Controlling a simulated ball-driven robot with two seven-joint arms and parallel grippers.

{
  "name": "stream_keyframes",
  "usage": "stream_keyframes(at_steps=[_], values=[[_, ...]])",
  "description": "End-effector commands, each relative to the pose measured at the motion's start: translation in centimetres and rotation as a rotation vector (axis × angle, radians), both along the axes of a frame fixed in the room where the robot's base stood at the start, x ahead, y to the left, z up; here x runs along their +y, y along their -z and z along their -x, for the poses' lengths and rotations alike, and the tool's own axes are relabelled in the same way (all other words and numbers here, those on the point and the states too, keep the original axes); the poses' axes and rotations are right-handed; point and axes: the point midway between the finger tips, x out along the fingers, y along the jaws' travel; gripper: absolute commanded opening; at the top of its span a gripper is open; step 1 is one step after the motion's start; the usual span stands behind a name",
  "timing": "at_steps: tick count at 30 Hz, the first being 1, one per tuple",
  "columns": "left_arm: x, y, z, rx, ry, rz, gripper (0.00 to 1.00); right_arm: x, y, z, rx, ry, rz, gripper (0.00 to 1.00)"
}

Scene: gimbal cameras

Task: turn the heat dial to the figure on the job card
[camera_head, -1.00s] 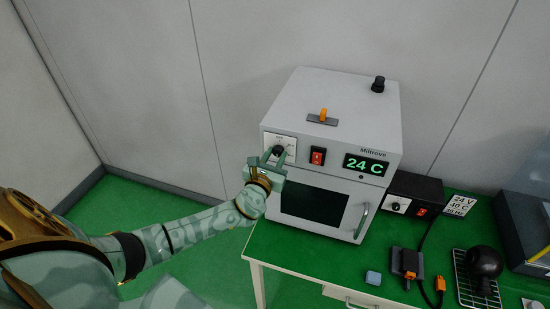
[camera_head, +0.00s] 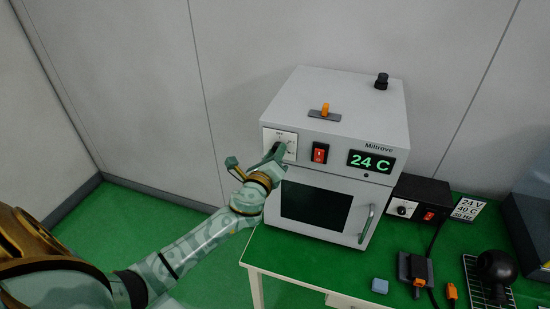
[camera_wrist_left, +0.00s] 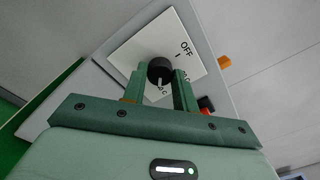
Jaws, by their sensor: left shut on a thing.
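The grey oven (camera_head: 335,112) stands on the green-topped bench, and its lit display (camera_head: 371,161) reads 24 C. The black heat dial (camera_wrist_left: 160,69) sits on a white plate marked OFF and has a pale pointer line. My left gripper (camera_head: 275,155) is shut on the dial, one finger on each side; its fingers (camera_wrist_left: 160,84) show in the left wrist view. In the head view the gripper mostly hides the dial. My right gripper is out of view.
A red switch (camera_head: 320,152) is right of the dial, and an orange lever (camera_head: 325,109) is on the oven top. A black supply box (camera_head: 415,200) stands right of the oven.

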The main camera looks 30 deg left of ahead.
Motion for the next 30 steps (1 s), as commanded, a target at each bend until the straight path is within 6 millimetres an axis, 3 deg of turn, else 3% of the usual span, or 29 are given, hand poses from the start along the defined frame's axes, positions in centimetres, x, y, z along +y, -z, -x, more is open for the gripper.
stream_keyframes(at_steps=[10,26,27,29,30], values=[[-0.01,0.11,0.02,-0.029,0.000,0.130,0.06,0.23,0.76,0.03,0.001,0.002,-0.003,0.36],[-0.03,0.09,0.01,-0.034,0.000,0.150,0.06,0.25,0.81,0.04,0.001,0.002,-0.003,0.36],[-0.03,0.09,0.01,-0.034,0.000,0.150,0.37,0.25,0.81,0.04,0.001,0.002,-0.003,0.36],[-0.03,0.07,0.01,-0.034,0.000,0.150,0.50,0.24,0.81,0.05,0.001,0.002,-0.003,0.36],[-0.03,0.07,0.01,-0.034,0.000,0.150,0.50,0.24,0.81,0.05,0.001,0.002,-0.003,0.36]])
